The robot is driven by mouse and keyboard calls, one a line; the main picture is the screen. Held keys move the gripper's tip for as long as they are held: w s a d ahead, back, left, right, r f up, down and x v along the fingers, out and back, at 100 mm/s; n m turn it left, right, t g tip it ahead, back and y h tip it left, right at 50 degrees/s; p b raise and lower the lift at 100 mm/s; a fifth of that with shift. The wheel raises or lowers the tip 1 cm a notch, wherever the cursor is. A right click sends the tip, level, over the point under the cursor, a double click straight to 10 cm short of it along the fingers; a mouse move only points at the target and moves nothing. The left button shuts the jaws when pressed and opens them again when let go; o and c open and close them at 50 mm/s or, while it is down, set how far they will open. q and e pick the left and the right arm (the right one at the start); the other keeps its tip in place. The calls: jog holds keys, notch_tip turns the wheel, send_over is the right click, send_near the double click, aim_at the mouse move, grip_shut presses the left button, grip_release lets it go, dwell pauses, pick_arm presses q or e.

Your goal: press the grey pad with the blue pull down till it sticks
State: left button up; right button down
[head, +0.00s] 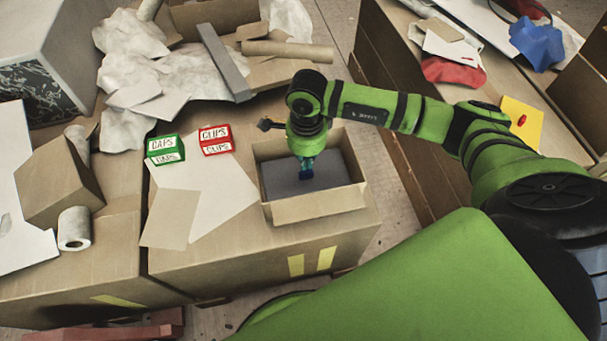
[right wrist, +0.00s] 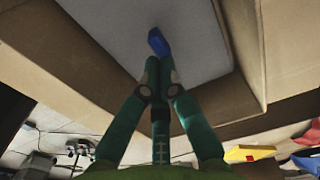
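The grey pad (head: 328,173) lies flat inside an open cardboard box in the head view. It fills much of the upper right wrist view (right wrist: 185,20). Its blue pull (right wrist: 158,42) stands right at the tips of my right gripper (right wrist: 157,62). The right gripper also shows in the head view (head: 305,174), pointing down over the pad. Its fingers are drawn together on the pull. Whether the pad touches the box floor all round is hidden. My left gripper is not in view.
The cardboard box (head: 316,207) has raised walls close around the gripper. A green caps box (head: 165,149) and a red clips box (head: 216,140) stand to its left. Paper sheets (head: 205,190) lie beside it. A grey bar (head: 224,62) and cardboard tube (head: 287,51) lie behind.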

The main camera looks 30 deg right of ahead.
aim_at(306, 172)
jog(key=shift+r+p, duration=1.35)
jog(key=shift+r, duration=1)
jog(key=shift+f, duration=0.1)
